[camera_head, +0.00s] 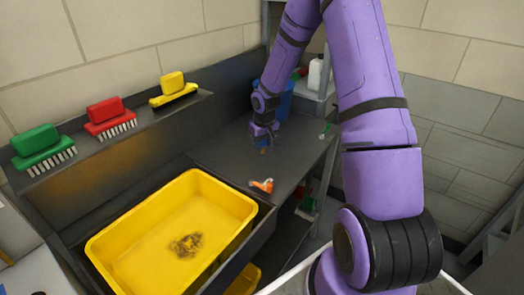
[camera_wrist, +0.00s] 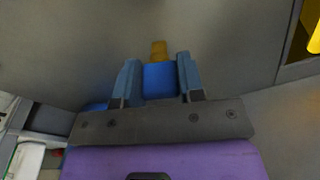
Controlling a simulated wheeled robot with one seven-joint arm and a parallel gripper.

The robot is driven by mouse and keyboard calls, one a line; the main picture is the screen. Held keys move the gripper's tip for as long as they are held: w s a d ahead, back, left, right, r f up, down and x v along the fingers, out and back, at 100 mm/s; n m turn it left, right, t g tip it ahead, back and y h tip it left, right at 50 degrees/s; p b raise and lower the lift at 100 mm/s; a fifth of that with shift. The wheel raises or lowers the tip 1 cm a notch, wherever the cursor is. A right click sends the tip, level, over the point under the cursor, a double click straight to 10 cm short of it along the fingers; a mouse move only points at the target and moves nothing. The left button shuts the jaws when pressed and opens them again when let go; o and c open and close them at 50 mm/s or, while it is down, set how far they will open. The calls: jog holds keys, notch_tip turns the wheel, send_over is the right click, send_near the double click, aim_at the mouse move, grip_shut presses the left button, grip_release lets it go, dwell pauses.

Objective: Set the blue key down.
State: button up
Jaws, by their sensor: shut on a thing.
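The blue key shows in the wrist view as a blue head (camera_wrist: 158,80) between my fingers, with a brass-coloured end (camera_wrist: 158,50) beyond the fingertips. My gripper (camera_wrist: 158,68) is shut on the blue head. In the head view my gripper (camera_head: 263,136) hangs over the dark counter (camera_head: 220,150), near its back right part. A small brass-orange tip (camera_head: 263,150) shows just below it. I cannot tell whether the key touches the counter.
An orange item (camera_head: 262,185) lies near the counter's front edge. A yellow basin (camera_head: 107,232) with a dark stain stands at the front left. Green (camera_head: 36,140), red (camera_head: 105,111) and yellow (camera_head: 172,83) brushes stand on the back ledge. A blue container (camera_head: 286,107) is behind my gripper.

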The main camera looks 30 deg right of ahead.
aim_at(262, 150)
jog(key=shift+f, duration=1.7)
jog(key=o, duration=0.9)
jog(key=shift+f, duration=0.1)
